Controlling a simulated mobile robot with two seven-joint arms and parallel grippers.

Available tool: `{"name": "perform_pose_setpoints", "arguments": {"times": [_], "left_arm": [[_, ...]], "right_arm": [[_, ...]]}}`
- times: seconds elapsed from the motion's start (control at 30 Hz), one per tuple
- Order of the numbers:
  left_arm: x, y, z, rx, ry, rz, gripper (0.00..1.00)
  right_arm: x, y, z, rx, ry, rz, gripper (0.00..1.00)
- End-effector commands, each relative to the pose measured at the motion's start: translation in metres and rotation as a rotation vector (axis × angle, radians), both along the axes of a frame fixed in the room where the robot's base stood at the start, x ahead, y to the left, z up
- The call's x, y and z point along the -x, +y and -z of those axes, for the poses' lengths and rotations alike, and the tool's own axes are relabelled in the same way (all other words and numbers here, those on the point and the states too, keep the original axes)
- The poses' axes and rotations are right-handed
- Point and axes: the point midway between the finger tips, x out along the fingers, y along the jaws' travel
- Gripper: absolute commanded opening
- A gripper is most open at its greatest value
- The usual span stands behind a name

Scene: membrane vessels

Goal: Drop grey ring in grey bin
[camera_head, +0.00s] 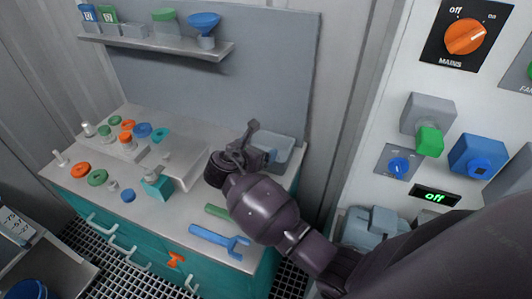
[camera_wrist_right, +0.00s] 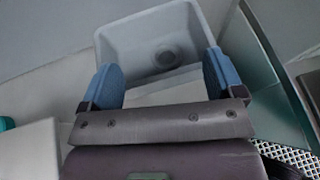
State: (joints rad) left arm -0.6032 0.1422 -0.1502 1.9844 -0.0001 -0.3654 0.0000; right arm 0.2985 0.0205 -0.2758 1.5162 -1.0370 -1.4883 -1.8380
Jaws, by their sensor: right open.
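The grey bin (camera_head: 287,146) stands at the back right corner of the workbench. It also shows in the right wrist view (camera_wrist_right: 120,50), open side toward the camera. A round grey shape (camera_wrist_right: 168,55) with a darker middle lies on its floor; it looks like the grey ring, but the colours blend. My right gripper (camera_head: 262,143) is over the near side of the bin. In the right wrist view its blue-padded fingers (camera_wrist_right: 162,78) are apart with nothing between them. My arm hides part of the bin in the head view. My left gripper is out of view.
The workbench (camera_head: 150,215) holds several coloured rings at left, a teal block (camera_head: 157,184), a light grey stand (camera_head: 187,160) and a blue wrench (camera_head: 220,240). A shelf (camera_head: 160,44) hangs behind. A control panel (camera_head: 385,120) stands at right, close to my arm.

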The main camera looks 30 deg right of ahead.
Motion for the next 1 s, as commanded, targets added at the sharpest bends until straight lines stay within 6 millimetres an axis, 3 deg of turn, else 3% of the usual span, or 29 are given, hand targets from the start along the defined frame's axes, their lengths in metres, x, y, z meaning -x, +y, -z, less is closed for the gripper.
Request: {"name": "perform_pose_setpoints", "arguments": {"times": [0.3, 1.0], "left_arm": [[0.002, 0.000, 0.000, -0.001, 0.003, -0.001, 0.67], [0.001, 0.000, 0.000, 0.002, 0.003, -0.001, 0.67]], "right_arm": [[0.019, 0.031, -0.015, -0.002, 0.001, 0.000, 0.87], [0.021, 0.034, -0.017, -0.002, -0.001, -0.001, 0.87]]}}
